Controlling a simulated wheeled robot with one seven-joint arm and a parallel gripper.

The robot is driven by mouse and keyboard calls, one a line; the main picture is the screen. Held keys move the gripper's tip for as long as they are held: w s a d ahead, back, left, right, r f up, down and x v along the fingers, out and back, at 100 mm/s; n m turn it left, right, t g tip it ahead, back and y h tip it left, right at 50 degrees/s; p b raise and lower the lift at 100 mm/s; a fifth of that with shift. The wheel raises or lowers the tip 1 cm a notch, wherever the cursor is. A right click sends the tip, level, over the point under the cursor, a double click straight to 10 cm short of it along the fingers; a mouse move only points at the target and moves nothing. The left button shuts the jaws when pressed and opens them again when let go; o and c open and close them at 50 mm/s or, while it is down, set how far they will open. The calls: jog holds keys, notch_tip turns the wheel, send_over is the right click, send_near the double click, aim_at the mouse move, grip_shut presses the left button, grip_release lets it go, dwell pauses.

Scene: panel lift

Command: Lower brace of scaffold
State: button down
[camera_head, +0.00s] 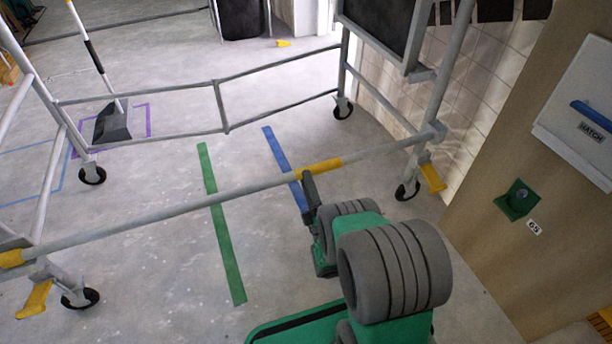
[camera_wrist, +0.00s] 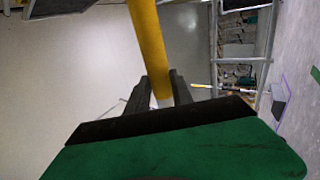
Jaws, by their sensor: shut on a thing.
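The brace (camera_head: 180,208) is a long grey bar with a yellow band (camera_head: 319,168). It runs low across the front of the scaffold (camera_head: 441,75), from the left post to the right post near the castor. My gripper (camera_head: 309,186) is at the brace, at the left part of the yellow band. In the wrist view the yellow and grey brace (camera_wrist: 148,45) passes between the two dark fingers of my gripper (camera_wrist: 161,92), which are shut on it. The exact contact of the fingertips is partly hidden.
A panel with a hatch box (camera_head: 580,115) and a green bracket (camera_head: 517,199) stands close on the right. Green tape (camera_head: 219,222) and blue tape (camera_head: 284,165) mark the floor.

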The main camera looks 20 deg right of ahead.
jog(key=shift+s+d+f, duration=0.1)
jog(key=shift+d+f, duration=0.05)
jog(key=shift+f, duration=0.4)
jog(key=c, duration=1.5)
grip_release()
jog(key=o, duration=0.4)
jog(key=shift+r, duration=0.1)
